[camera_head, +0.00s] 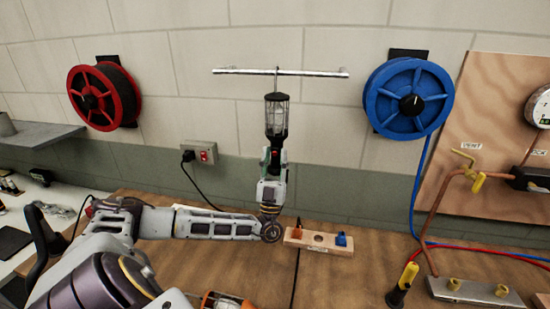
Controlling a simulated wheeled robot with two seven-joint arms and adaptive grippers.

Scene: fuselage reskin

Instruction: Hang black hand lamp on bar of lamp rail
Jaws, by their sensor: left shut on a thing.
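The black hand lamp (276,118) is upright in front of the wall, with its caged bulb at the top. Its hook (277,78) reaches up to the silver bar of the lamp rail (240,71) and overlaps it in the picture; I cannot tell whether it rests on the bar. My left gripper (272,160) is below the lamp, shut on its handle. The lamp hides part of the fingers. My right gripper is not in view.
A red reel (105,96) and a blue reel (408,98) hang on the wall either side of the rail. A wall socket (200,152) is at lower left. A wooden block (319,240) with orange and blue pieces stands on the bench, and a plywood panel (490,120) is at right.

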